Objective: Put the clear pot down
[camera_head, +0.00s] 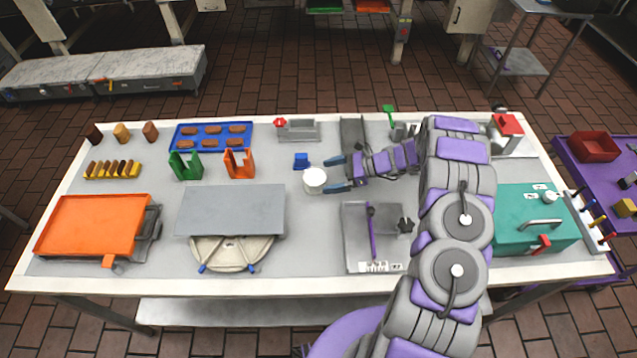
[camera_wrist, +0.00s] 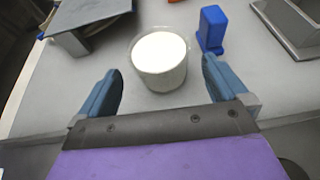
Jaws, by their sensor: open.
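The clear pot (camera_head: 315,182) stands upright on the table, right of the grey plate. It holds something white. In the wrist view the clear pot (camera_wrist: 159,62) is just beyond my fingertips, centred between them, with its see-through rim showing. My gripper (camera_head: 338,174) is open and low over the table at the pot's right side. In the wrist view my gripper (camera_wrist: 163,82) has its two blue fingers spread wide with a gap between them. The fingers do not appear to press on the pot.
A small blue block (camera_wrist: 211,29) stands close beside the pot. The grey plate (camera_head: 232,208) lies on a round base to the left. Green (camera_head: 184,167) and orange (camera_head: 239,165) holders stand behind it. A grey tray (camera_head: 355,222) is in front of my arm.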

